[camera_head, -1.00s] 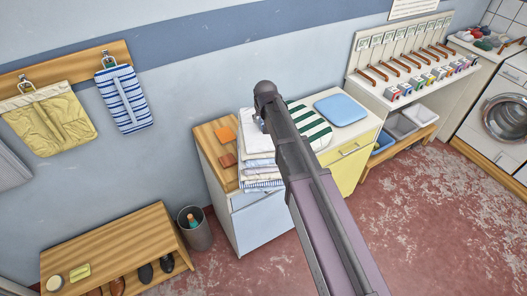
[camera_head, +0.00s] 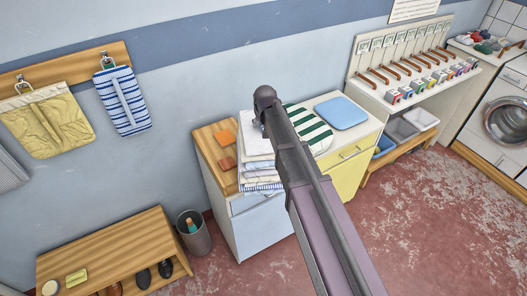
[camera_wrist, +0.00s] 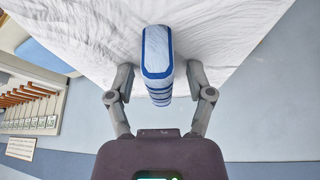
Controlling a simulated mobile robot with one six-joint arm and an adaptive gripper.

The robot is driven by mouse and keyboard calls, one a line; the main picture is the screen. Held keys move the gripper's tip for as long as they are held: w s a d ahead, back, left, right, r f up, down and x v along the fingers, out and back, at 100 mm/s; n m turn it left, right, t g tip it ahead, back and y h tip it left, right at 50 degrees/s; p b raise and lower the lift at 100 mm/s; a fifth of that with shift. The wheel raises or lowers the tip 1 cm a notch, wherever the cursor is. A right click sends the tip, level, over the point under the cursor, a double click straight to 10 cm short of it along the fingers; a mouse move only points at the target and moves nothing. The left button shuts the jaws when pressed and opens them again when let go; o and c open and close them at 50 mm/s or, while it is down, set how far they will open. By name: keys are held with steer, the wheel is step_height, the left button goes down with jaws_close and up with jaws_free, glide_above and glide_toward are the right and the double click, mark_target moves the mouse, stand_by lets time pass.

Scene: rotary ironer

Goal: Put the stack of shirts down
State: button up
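The stack of folded shirts (camera_head: 258,168) rests on the left part of the cabinet top in the head view, white above with blue-striped and coloured layers below. My arm passes in front of it and hides its right part. In the wrist view a broad white cloth (camera_wrist: 95,35) fills the top. A blue-and-white striped piece (camera_wrist: 158,58) lies between the fingers of my gripper (camera_wrist: 160,82). The fingers stand apart, with a narrow gap showing on each side of that piece. My gripper is hidden in the head view.
A bin (camera_head: 194,236) and bench (camera_head: 110,245) stand at lower left.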

jaws_close()
steer(key=shift+w+r, duration=0.1)
steer(key=shift+r, duration=0.1)
steer(key=shift+r+p, duration=1.6)
steer(key=shift+p, duration=0.2)
steer(key=s+d, duration=0.3)
steer(key=d, duration=0.4)
steer(key=s+d+r+p, duration=0.1)
steer(key=s+d, duration=0.1)
steer(key=d, duration=0.6)
steer(key=shift+s+r, duration=0.2)
steer(key=shift+s, duration=0.2)
